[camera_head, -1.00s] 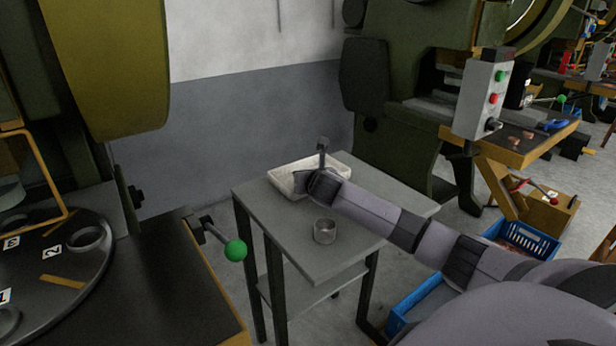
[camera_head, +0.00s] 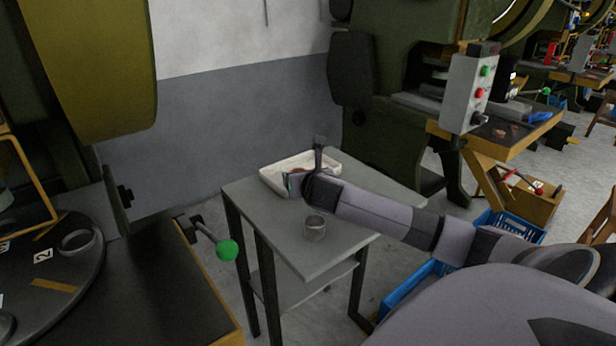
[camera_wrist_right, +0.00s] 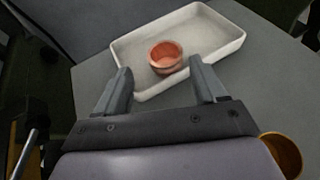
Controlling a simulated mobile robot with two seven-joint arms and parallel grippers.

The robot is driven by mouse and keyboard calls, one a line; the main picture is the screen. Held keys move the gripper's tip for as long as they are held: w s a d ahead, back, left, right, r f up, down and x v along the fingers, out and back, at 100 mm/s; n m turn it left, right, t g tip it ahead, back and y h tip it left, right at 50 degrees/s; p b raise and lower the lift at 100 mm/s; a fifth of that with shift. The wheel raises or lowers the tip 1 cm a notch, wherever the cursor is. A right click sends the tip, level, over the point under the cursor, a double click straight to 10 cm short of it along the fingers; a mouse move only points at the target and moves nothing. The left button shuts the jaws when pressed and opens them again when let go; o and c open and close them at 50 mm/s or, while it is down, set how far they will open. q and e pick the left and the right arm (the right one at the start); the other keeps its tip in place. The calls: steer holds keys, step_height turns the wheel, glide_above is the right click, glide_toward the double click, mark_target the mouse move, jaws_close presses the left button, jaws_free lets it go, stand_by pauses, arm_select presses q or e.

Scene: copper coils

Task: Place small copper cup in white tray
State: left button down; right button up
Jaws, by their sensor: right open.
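The small copper cup (camera_wrist_right: 166,57) stands upright inside the white tray (camera_wrist_right: 222,22), near its near wall, in the right wrist view. My right gripper (camera_wrist_right: 161,76) is open, with one finger on each side of the cup and gaps between. In the head view the white tray (camera_head: 325,160) lies at the back of the grey table, and my right gripper (camera_head: 294,184) reaches over its near side, largely hidden by the wrist. Only a small reddish patch of the cup shows there. My left gripper is not in view.
A larger cup (camera_head: 315,228) stands on the grey table (camera_head: 290,250), below my right forearm; it also shows in the right wrist view (camera_wrist_right: 283,154). A green-knobbed lever (camera_head: 228,250) juts out left of the table. Blue crates (camera_head: 400,290) stand on the floor at right.

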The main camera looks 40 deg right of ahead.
steer(key=p+v, duration=0.1)
steer(key=v, duration=0.4)
steer(key=shift+s+a+r, duration=0.1)
steer(key=shift+s+r, duration=0.1)
steer(key=shift+s, duration=0.1)
steer(key=shift+a+f, duration=0.1)
stand_by(0.4)
